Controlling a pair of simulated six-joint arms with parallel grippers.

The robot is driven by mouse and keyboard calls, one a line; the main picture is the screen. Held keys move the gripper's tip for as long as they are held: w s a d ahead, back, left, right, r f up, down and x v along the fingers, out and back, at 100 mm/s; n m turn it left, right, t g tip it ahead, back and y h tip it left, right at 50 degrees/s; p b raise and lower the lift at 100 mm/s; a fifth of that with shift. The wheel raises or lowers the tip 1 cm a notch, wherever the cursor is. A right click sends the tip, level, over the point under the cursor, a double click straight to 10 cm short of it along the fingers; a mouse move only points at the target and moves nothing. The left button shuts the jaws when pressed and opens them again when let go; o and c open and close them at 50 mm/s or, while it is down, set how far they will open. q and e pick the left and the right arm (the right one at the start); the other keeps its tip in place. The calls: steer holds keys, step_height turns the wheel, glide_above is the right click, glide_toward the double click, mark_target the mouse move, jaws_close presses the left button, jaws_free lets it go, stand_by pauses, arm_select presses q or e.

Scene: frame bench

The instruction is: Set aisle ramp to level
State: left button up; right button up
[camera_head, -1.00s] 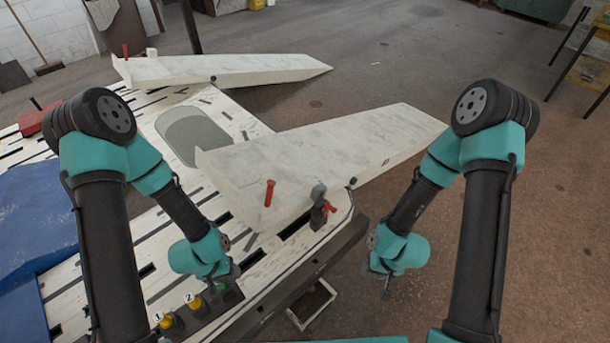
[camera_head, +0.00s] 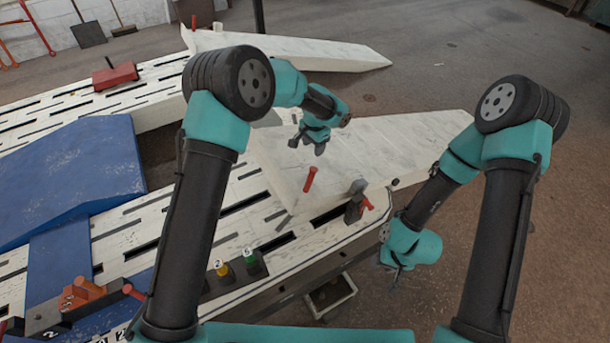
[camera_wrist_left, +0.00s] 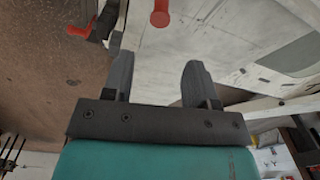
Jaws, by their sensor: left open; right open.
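A near white ramp (camera_head: 415,140) slopes off the bench's right end. A far white ramp (camera_head: 320,52) lies behind it; I cannot tell which is the aisle ramp. A red peg handle (camera_head: 310,180) stands at the near ramp's front side, with a grey latch with a red lever (camera_head: 358,203) at its right. My left gripper (camera_head: 305,146) is open and empty over the near ramp's raised end. In the left wrist view its fingers (camera_wrist_left: 155,82) have the red peg (camera_wrist_left: 159,14) and red lever (camera_wrist_left: 78,31) beyond them. My right gripper (camera_head: 394,275) is open and empty right of the bench.
A blue ramp-like block (camera_head: 70,175) covers the left. Floor at right is clear.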

mark_target(312, 171)
arm_select(q)
steer(key=shift+w+d+r, duration=0.15)
steer(key=shift+r, duration=0.1)
steer(key=f, duration=1.7)
steer(key=shift+w+a+f, duration=0.25)
steer(key=shift+w+a, duration=0.05)
jaws_close()
